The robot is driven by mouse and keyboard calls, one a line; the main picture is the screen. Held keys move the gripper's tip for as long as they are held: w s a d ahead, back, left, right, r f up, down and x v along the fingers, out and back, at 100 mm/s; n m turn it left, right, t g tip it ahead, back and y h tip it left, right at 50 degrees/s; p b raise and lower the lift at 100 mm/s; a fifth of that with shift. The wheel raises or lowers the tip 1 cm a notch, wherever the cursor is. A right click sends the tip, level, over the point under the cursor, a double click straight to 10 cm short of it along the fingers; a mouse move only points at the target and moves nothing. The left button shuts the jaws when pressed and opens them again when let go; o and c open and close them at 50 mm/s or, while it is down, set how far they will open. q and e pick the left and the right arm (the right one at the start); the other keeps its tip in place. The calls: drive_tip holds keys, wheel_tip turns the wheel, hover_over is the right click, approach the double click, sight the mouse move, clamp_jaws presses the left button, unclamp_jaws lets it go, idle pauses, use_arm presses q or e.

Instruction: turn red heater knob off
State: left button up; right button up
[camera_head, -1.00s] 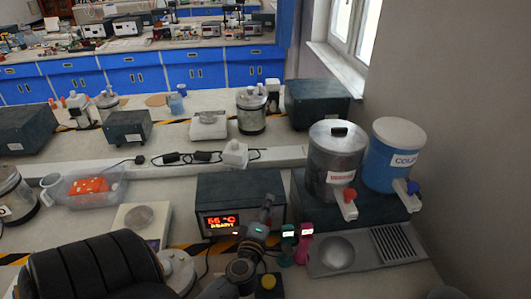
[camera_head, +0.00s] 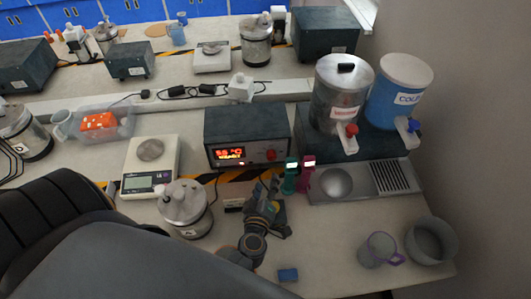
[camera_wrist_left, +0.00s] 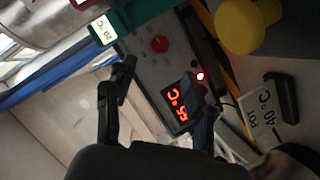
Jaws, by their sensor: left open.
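The heater (camera_head: 247,122) is a dark box with a lit red display and a red knob (camera_head: 271,155) at the right of its front panel. The red knob also shows in the left wrist view (camera_wrist_left: 160,44), above the glowing display (camera_wrist_left: 178,104), which reads about 55 °C. My left gripper (camera_head: 264,190) is on the table side in front of the heater, below the knob in the head view. In the left wrist view its two fingers (camera_wrist_left: 162,80) are spread and empty, apart from the knob. My right gripper is not in view.
Green (camera_head: 291,176) and pink (camera_head: 307,175) labelled holders stand right of the heater's front. A metal pot (camera_head: 183,208) and scale (camera_head: 150,165) are to the left. Hot (camera_head: 340,95) and cold (camera_head: 398,95) dispensers, a mug (camera_head: 379,250) and a bowl (camera_head: 432,240) are to the right.

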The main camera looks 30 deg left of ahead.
sight(272, 159)
use_arm(q)
drive_tip(key=x, duration=1)
drive_tip(key=shift+w, duration=0.1)
drive_tip(key=shift+w+a+f, duration=0.2)
drive_tip(key=shift+w+a, duration=0.1)
drive_tip(key=shift+w, duration=0.25)
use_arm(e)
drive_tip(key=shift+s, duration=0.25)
use_arm(q)
clamp_jaws()
drive_tip(key=shift+f+b, duration=0.15)
drive_tip(key=shift+b, duration=0.25)
drive_tip(key=n+b, duration=0.1)
drive_tip(key=b, duration=0.1)
drive_tip(key=n+t+b, duration=0.1)
drive_tip(key=b, duration=0.1)
drive_tip(key=shift+s+f+n+h, duration=0.1)
drive_tip(key=shift+f+n+h, duration=0.2)
drive_tip(key=shift+n, duration=0.1)
drive_tip(key=shift+r+t+b, duration=0.2)
drive_tip(key=shift+t+b, duration=0.1)
drive_tip(key=shift+b, duration=0.05)
drive_tip(key=shift+r, duration=0.15)
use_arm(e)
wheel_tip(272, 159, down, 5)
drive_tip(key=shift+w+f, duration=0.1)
